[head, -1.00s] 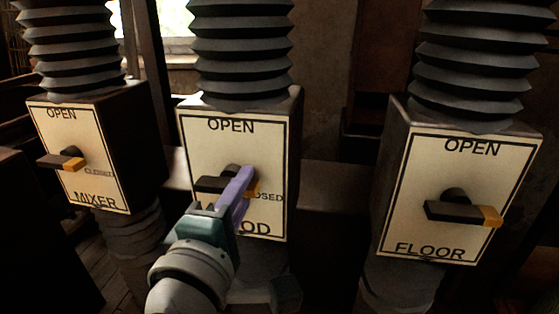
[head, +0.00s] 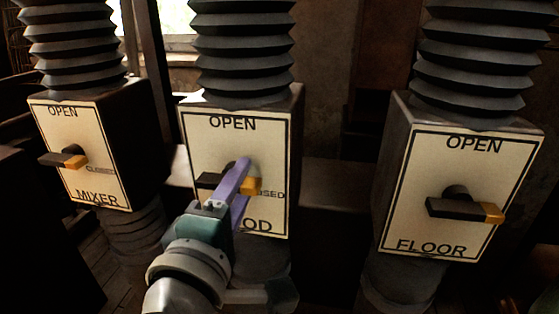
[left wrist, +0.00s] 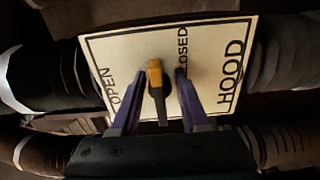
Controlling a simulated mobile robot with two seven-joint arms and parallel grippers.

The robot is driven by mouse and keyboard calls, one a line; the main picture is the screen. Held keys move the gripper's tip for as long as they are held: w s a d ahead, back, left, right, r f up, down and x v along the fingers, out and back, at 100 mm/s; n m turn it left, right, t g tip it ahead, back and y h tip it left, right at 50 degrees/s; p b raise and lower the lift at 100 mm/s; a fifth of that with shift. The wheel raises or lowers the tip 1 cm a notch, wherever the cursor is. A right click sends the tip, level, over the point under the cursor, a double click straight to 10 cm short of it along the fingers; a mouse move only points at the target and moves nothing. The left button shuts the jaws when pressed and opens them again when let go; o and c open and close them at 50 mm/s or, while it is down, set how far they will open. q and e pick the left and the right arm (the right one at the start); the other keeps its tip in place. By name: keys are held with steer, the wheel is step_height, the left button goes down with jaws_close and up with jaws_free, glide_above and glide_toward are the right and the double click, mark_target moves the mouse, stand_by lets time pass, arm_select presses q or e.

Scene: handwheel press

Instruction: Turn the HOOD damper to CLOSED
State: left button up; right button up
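The HOOD damper box (head: 270,140) stands in the middle of the head view, with a cream plate marked OPEN at the top and CLOSED at the right. Its dark handle (head: 210,181) lies about level, with its yellow tip (head: 251,186) pointing right, just above the partly covered CLOSED word. My left gripper (head: 240,185) is in front of the plate. In the left wrist view, its two purple fingers (left wrist: 157,98) stand apart on either side of the handle (left wrist: 155,78), with a gap on each side. My right gripper is not in view.
The MIXER damper box (head: 80,135) stands at left and the FLOOR damper box (head: 455,175) at right, each with its own yellow-tipped handle. Black ribbed ducts (head: 240,45) rise above the boxes.

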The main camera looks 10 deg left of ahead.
arm_select(q)
steer(key=shift+s+d, duration=0.1)
steer(key=shift+d, duration=0.05)
steer(key=shift+s, duration=0.3)
steer(key=s, duration=0.9)
steer(key=shift+a+b, duration=0.2)
steer(key=shift+b, duration=0.15)
